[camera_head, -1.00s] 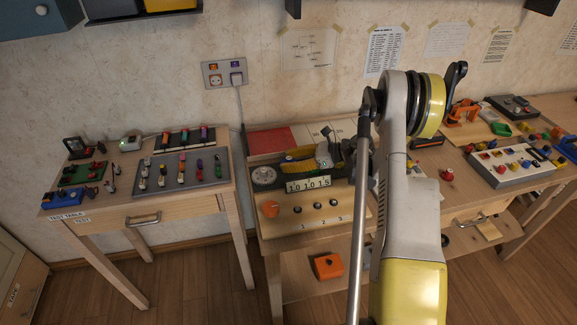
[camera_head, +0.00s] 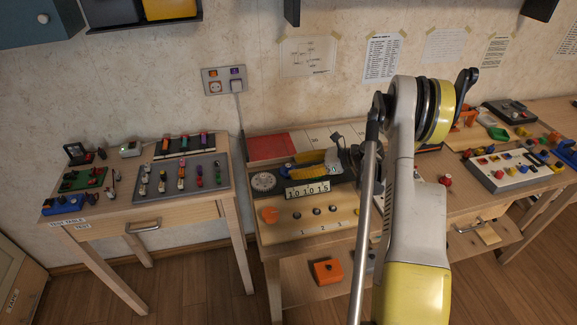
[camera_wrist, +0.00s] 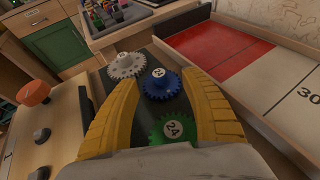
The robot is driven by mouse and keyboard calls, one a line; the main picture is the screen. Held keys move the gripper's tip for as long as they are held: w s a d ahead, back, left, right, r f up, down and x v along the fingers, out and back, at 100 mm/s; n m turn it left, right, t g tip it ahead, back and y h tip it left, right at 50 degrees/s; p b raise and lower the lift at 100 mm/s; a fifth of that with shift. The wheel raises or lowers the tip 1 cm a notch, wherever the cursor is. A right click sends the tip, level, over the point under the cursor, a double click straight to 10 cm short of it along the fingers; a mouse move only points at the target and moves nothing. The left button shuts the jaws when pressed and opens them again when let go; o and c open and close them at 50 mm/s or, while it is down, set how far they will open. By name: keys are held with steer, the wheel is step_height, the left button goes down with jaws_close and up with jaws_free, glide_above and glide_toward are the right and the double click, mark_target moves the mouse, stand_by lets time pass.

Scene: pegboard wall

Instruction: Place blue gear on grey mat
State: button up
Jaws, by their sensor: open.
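The blue gear (camera_wrist: 160,84), with a white numbered hub, lies on a dark grey plate between the yellow fingers of my gripper (camera_wrist: 158,79). The gripper is open, with one finger on each side of the blue gear; I cannot tell whether they touch it. A white-grey gear (camera_wrist: 126,67) is beside it to the left. A green gear (camera_wrist: 172,129) marked 24 is nearer the palm, partly hidden. I cannot clearly identify the grey mat.
A shallow tray with a red section (camera_wrist: 217,47), a white section and numbered sections lies right of the gears in the wrist view. An orange knob (camera_wrist: 33,93) and dark buttons stand on the left. In the head view, a grey board (camera_head: 208,170) on the left table holds several coloured parts.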

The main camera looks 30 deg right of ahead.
steer(key=p+v, duration=0.2)
steer(key=v, duration=0.6)
steer(key=shift+r, duration=0.1)
steer(key=shift+s+r, duration=0.15)
steer(key=shift+r, duration=0.05)
steer(key=s+a+r+n+g+h, duration=0.2)
steer(key=a+r+n+h, duration=0.1)
steer(key=a+r+n, duration=0.45)
steer(key=s+a+r+n+g+h, duration=0.2)
steer(key=a+r+n, duration=0.2)
steer(key=a+r, duration=0.55)
steer(key=s+a+r+n+t+h, duration=0.1)
steer(key=s+a+n+h, duration=0.1)
steer(key=s+a+n, duration=0.2)
steer(key=s+a+r+n+t+h, duration=0.1)
steer(key=s+a+n+h, duration=0.2)
steer(key=s+n, duration=0.8)
steer(key=shift+s+a, duration=1.15)
steer(key=shift+s, duration=0.1)
